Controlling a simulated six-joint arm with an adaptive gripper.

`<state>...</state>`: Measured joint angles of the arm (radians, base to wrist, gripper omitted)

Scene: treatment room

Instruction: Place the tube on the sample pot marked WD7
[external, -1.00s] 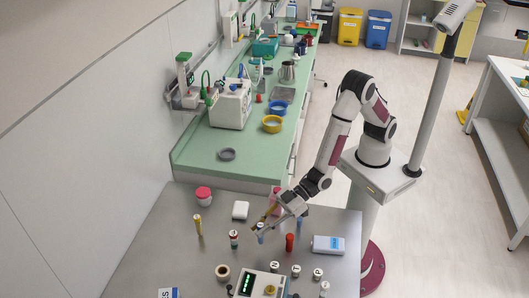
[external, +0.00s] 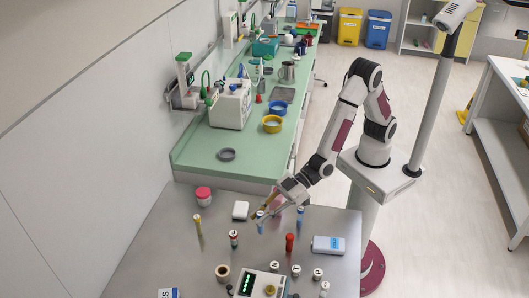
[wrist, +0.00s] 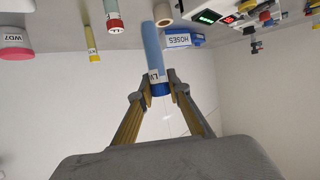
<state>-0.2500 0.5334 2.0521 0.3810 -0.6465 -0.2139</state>
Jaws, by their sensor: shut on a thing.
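My gripper (external: 258,222) is shut on a blue tube (external: 260,215) with a white label. In the wrist view the tube (wrist: 154,50) sits between the fingertips (wrist: 159,88), gripped near one end. The tube is roughly upright, above the table and to the right of the pot, apart from it.
A red tube (external: 289,242), a blue-white box (external: 328,244) and a tape roll (external: 222,272) are also on the table.

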